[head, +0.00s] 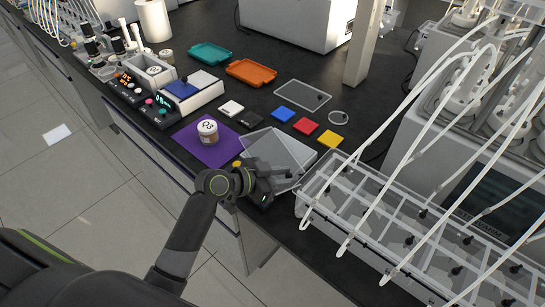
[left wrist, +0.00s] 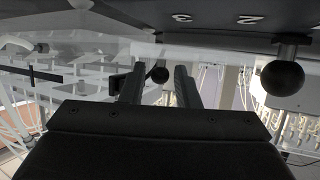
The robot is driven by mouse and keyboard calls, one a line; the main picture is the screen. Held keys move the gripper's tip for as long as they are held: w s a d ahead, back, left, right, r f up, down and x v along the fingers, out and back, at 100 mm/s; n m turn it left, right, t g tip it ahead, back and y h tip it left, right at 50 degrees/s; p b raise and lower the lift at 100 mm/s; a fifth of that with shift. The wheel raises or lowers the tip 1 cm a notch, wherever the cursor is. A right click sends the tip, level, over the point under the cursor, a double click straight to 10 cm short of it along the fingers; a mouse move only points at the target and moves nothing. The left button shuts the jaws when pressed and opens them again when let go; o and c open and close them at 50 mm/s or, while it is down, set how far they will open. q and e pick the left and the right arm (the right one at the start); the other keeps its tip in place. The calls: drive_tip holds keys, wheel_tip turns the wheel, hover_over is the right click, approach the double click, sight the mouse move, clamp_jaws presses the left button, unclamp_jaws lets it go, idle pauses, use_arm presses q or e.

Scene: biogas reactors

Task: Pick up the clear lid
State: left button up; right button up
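A clear rectangular lid (head: 302,94) with a small black knob lies flat on the dark bench, beyond the coloured squares. A larger black knob (left wrist: 283,77) is at the right. My right gripper is not in view.
A long clear rack (head: 400,225) with white tubes stands right of the gripper. A jar (head: 208,130) stands on a purple mat (head: 190,148) to the left. Blue (head: 284,114), red (head: 305,126) and yellow (head: 328,140) squares lie beyond the grey piece.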

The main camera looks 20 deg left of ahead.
use_arm(q)
clamp_jaws()
